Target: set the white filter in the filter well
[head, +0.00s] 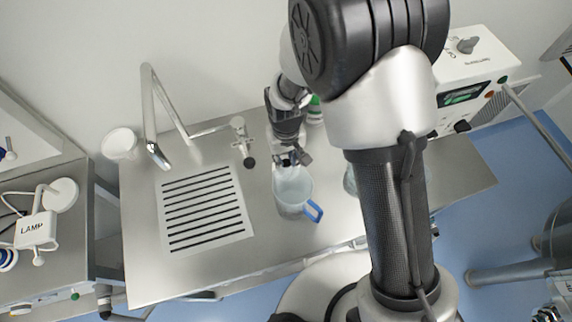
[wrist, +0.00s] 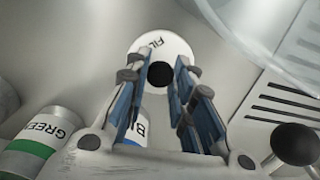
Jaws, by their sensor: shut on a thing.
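The white filter (wrist: 163,47) is a round white disc marked "FIL" with a black knob, seen in the wrist view. My gripper (wrist: 159,75) is shut on the filter, with the black knob between its blue-padded fingers. In the head view my gripper (head: 291,158) is over the steel counter, just behind the clear jug. The filter cannot be made out there. I cannot identify the filter well for sure in either view.
The clear jug (head: 292,188) with a blue handle stands close in front of my gripper. A white cup-like piece (head: 120,144) is at far left. A green-banded bottle (wrist: 38,143) is near.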

